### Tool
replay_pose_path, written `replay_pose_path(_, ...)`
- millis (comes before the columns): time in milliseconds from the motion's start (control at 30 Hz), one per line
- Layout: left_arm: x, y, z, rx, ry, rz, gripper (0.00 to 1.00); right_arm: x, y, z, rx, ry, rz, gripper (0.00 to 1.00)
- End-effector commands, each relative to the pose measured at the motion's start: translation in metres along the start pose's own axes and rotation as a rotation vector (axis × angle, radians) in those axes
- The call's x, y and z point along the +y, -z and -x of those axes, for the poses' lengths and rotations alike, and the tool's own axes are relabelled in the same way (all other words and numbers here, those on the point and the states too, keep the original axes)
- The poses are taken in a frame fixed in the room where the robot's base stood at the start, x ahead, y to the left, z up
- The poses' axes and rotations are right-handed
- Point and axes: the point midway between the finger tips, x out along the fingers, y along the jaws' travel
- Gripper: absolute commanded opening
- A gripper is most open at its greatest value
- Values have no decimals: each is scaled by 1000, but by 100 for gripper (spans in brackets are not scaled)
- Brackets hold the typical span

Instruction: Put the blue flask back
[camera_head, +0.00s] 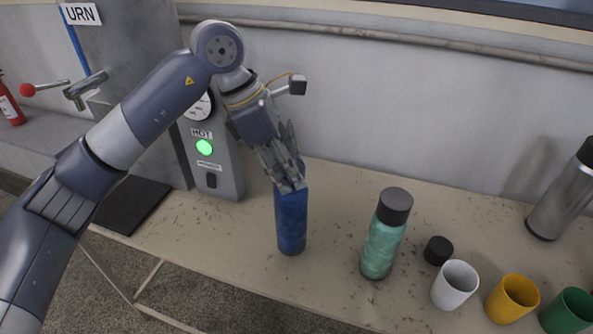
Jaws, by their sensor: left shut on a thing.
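The blue flask (291,222) stands upright at the left-middle of the counter, its base at or very near the surface; I cannot tell whether it touches. My left gripper (290,183) reaches down from above and is shut on the top of the blue flask. The fingers hide the flask's top. My right gripper is not in view.
A green flask with a black lid (384,235) stands to the right. A black cap (438,250), white cup (455,285), yellow cup (512,298) and green cup (568,312) follow. A steel flask (560,195) stands far right. An urn panel (212,160) with a green light is behind left.

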Motion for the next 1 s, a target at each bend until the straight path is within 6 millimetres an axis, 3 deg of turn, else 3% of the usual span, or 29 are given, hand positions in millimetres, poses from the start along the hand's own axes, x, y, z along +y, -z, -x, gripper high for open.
replay_pose_path(367,5,-18,-7,-1,-1,-1,0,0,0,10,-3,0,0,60)
replay_pose_path(800,5,-4,-36,-2,-2,1,0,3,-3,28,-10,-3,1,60)
replay_pose_path(1000,6,-3,-39,-3,-4,0,0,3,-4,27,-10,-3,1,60)
